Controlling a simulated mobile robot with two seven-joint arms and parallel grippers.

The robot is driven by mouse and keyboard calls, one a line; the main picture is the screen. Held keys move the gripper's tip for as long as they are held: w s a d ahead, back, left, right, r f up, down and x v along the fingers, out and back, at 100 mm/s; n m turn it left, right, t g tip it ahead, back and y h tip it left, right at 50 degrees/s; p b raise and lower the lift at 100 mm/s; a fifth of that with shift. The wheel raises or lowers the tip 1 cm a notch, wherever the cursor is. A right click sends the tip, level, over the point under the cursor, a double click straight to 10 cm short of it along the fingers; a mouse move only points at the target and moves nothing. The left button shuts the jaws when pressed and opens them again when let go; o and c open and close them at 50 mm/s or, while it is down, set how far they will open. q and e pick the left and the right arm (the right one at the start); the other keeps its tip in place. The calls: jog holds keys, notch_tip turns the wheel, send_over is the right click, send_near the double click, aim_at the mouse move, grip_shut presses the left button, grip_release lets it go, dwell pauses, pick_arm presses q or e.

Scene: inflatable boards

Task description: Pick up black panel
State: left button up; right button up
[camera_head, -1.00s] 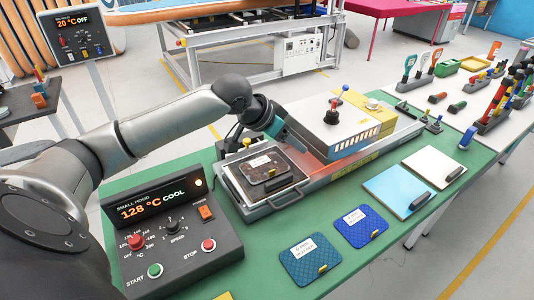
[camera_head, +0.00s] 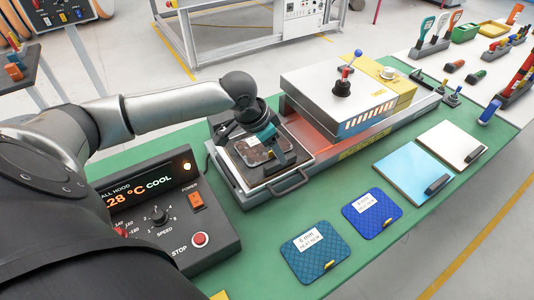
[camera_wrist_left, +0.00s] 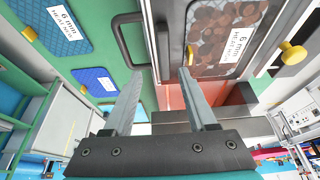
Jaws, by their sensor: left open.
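The black panel (camera_head: 256,156), a dark board with a white label, lies on the tray at the left end of the heating machine. In the left wrist view its mottled brown-black face (camera_wrist_left: 222,45) and a yellow knob show at the top. My left gripper (camera_head: 276,152) is over the panel in the head view and hides part of it. In the left wrist view my left gripper (camera_wrist_left: 162,75) has its two fingers wide apart, with nothing held between them. My right gripper is in neither view.
The heating machine (camera_head: 335,95) stands right of the tray, with a tray handle (camera_head: 290,185) in front. Two blue panels (camera_head: 315,250) (camera_head: 372,208) lie on the green table. A control box (camera_head: 165,215) stands at left. Light blue (camera_head: 408,165) and white (camera_head: 452,143) boards lie at right.

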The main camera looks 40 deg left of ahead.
aim_at(278, 162)
pick_arm(q)
jog(key=x, duration=0.3)
jog(key=a+b+x, duration=0.1)
jog(key=x, duration=0.1)
jog(key=shift+w+d+f, duration=0.15)
jog(key=shift+w+f, duration=0.05)
jog(key=shift+f, duration=0.15)
jog(key=shift+f+p, duration=0.25)
jog(key=shift+p, duration=0.05)
dwell(0.5)
grip_shut()
jog(key=shift+r, duration=0.1)
dwell(1.2)
